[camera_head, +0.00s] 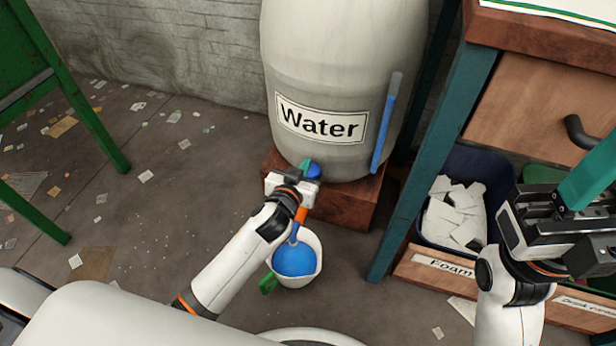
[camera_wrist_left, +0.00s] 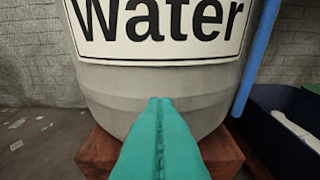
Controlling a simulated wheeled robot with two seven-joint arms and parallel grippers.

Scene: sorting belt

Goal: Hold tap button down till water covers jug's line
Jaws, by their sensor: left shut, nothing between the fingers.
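The grey water barrel (camera_head: 345,60) stands on a wooden block, its "Water" label facing me. My left gripper (camera_head: 307,166) is shut and empty, its teal fingertips at the blue tap button (camera_head: 314,171); I cannot tell whether they press it. Below my wrist, the orange spout (camera_head: 300,215) has a blue stream (camera_head: 294,235) under it, running into the white jug (camera_head: 312,275). Blue water (camera_head: 294,260) is in the jug; its line is not visible. In the left wrist view, the closed fingers (camera_wrist_left: 160,100) point at the barrel and the button is hidden. My right gripper (camera_head: 590,175) is at the right edge, its fingertips unclear.
The wooden block (camera_head: 350,205) bears the barrel. A blue tube (camera_head: 384,130) runs up the barrel's side. To the right are a teal-legged bench (camera_head: 440,150) and a dark blue bin (camera_head: 480,165) of white scraps. A green frame (camera_head: 95,125) stands left; littered floor lies between.

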